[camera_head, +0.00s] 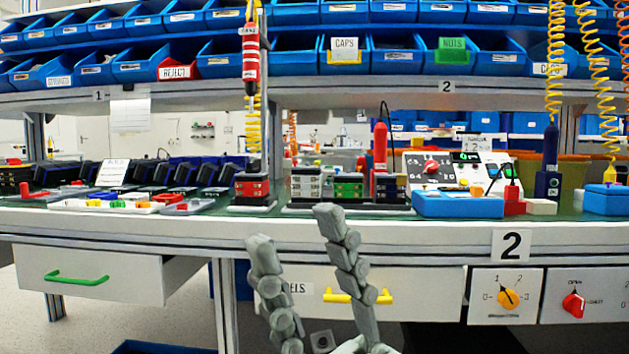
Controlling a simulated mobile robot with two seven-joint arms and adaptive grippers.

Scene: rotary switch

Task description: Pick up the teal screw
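I cannot make out a teal screw anywhere in the head view; small parts on the workbench are too small to tell apart. The workbench (400,232) has a green top with a pale front edge and crosses the whole view. My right gripper (296,226) rises from the bottom middle, in front of the bench edge and the drawers. Its two grey jointed fingers stand apart, with nothing visible between them. My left gripper is not in view.
A white tray with small coloured pieces (118,205) lies at left on the bench. Blue boxes (457,204) and a white control panel (435,170) stand at right. Blue bins (393,55) fill the shelves above. Below are an open drawer (90,277), a yellow rotary switch (508,298) and a red one (573,305).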

